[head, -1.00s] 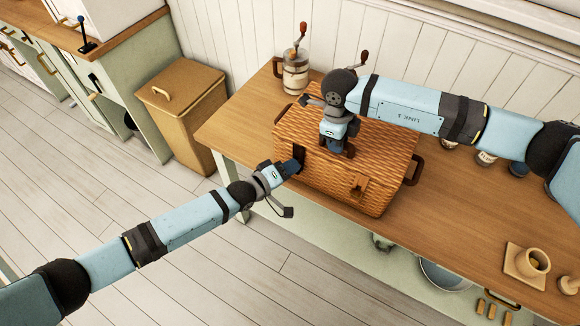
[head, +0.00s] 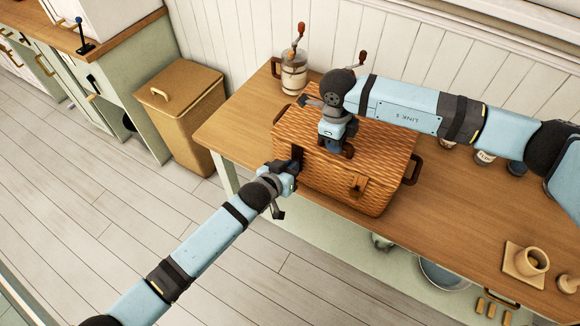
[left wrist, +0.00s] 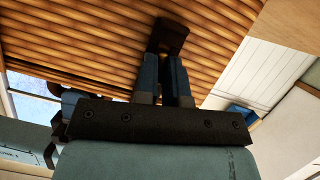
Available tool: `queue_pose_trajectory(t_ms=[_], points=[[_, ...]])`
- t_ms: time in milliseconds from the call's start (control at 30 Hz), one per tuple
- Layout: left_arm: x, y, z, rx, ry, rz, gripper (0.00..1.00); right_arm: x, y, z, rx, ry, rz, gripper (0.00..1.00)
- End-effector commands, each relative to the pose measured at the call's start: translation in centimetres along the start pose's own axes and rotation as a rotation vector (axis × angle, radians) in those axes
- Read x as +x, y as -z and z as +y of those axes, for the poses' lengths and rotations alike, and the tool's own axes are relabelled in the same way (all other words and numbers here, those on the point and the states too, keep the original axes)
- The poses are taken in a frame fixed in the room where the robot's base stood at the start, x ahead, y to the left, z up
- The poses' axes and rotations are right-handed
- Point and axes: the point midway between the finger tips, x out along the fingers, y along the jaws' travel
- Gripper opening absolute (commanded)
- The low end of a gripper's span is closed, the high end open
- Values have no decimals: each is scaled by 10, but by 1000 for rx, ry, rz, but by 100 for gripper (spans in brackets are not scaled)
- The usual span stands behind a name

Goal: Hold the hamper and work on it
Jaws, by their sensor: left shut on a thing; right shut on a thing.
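The wicker hamper (head: 385,150), woven in orange-brown, stands upright on the wooden counter with its lid down. A leather-like latch (head: 357,184) shows on the right of its front. My left gripper (head: 295,167) is at the left of the hamper's front, shut on a dark brown tab (left wrist: 172,36), which the left wrist view shows between the fingers against the weave. My right gripper (head: 343,150) points down onto the lid near its front edge. It is shut on a dark part there, mostly hidden by the fingers.
A glass grinder with a crank (head: 293,73) stands behind the hamper to the left. A mug (head: 532,262) on a board sits at the right. Jars stand behind my right arm. A tan bin (head: 180,115) stands on the floor left of the counter.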

Motion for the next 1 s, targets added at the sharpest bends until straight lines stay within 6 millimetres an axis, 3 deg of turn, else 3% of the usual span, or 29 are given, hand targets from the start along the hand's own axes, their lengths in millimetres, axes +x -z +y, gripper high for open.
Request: queue_pose_trajectory(t_ms=[400,967,1000], points=[[0,-2,3,169,69,-2,0,0,0,0,2,0,-1,0],[0,-2,2,193,79,-3,0,0,0,0,2,0,-2,0],[0,-2,2,193,79,-3,19,0,0,0,2,0,-2,0]])
